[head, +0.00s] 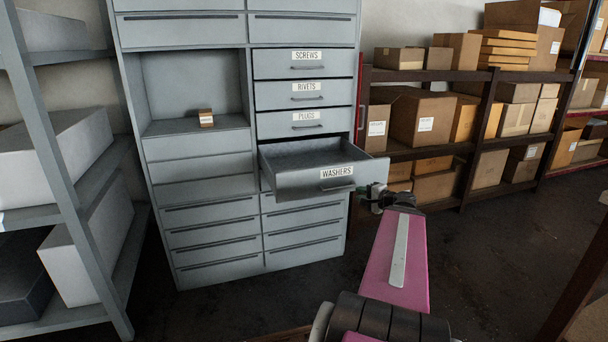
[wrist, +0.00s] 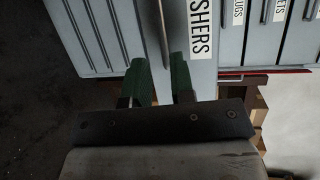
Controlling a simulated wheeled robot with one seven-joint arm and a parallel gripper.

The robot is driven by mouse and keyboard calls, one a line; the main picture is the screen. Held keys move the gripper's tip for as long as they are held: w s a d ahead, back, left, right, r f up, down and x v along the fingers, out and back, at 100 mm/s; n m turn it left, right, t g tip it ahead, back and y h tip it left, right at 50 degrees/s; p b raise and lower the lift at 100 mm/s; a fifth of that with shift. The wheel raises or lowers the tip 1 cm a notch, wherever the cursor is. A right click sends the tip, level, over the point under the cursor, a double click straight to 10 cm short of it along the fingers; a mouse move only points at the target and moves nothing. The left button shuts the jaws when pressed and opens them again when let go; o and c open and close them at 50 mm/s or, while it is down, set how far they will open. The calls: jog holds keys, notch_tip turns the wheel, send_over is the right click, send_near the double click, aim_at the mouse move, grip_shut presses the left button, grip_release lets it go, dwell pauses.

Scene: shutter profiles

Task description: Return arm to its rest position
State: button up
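My gripper (head: 370,191) is at the right end of the front of the open drawer labelled WASHERS (head: 300,181). In the wrist view my gripper (wrist: 160,68) has its two green-padded fingers apart with a gap between them, and nothing is clearly held. The end of the drawer's handle (wrist: 164,30) shows between the fingertips in that view; I cannot tell whether they touch it. In the head view the handle (head: 338,188) lies left of the gripper. My pink arm reaches forward from the lower right. The visible inside of the drawer looks empty.
The grey cabinet (head: 208,202) has closed SCREWS (head: 306,64), RIVETS (head: 306,95) and PLUGS (head: 307,123) drawers above. A small brown box (head: 206,117) sits in the open bay. Shelves with cartons (head: 422,118) stand right; a grey rack (head: 88,189) stands left. Floor shows at right.

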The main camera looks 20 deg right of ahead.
jog(key=s+a+f+n+g+h, duration=0.3)
jog(key=a+f+n+g, duration=0.4)
jog(key=a+f, duration=0.4)
jog(key=s+a+f+n+g+h, duration=0.3)
jog(key=a+f+n+g, duration=0.4)
jog(key=a, duration=1)
notch_tip(320, 180, down, 4)
jog(key=shift+s+a+r+g+h, duration=0.15)
jog(key=shift+s+a+g+h, duration=0.15)
jog(key=shift+h, duration=0.1)
